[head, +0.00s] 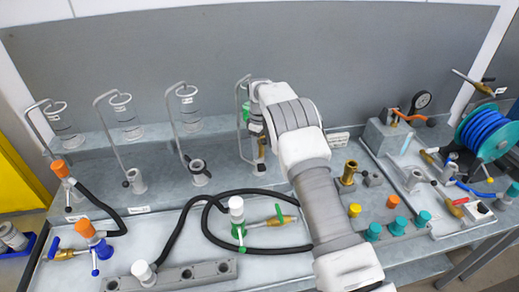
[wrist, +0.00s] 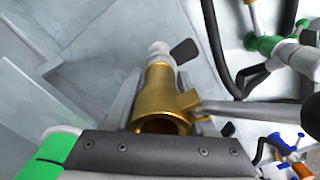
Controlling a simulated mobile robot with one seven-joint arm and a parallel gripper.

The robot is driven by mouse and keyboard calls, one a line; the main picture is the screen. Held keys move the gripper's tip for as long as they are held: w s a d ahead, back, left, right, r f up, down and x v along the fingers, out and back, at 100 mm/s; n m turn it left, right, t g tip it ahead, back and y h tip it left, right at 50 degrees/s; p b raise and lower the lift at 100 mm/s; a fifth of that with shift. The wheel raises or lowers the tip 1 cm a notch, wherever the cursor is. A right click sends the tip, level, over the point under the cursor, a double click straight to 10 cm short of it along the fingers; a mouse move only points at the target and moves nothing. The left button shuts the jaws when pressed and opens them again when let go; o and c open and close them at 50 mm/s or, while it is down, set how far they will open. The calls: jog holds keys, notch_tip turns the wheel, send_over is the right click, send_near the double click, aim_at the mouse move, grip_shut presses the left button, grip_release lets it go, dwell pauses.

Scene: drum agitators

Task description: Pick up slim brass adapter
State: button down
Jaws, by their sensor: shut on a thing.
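The slim brass adapter (wrist: 158,92) is in the middle of the wrist view, a gold tube with its open end toward the camera and a small side boss at right. My gripper (wrist: 160,78) is shut on it, with a grey finger along each side. A pale round end and a black knob (wrist: 184,51) show just beyond the adapter; I cannot tell whether it still touches them. In the head view a little of the brass adapter (head: 261,146) shows left of my arm, which hides most of the gripper.
Hooked stands with clear cylinders (head: 128,116) line the back shelf at left. A wider brass piece (head: 349,172) stands right of my arm. A black hose (head: 208,200) and a white-and-green valve (head: 238,212) lie in front. A blue hose reel (head: 487,132) is far right.

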jog(key=r, duration=0.2)
jog(key=r+b, duration=0.1)
jog(key=r, duration=0.1)
jog(key=shift+d, duration=0.25)
jog(key=s+d+r+b, duration=0.2)
jog(key=s+d+r, duration=0.2)
jog(key=d, duration=0.6)
notch_tip(320, 180, up, 3)
jog(key=shift+d+f+b, duration=0.2)
jog(key=shift+d+b, duration=0.05)
jog(key=shift+b, duration=0.1)
jog(key=shift+a+r, duration=0.1)
jog(key=shift+r, duration=0.05)
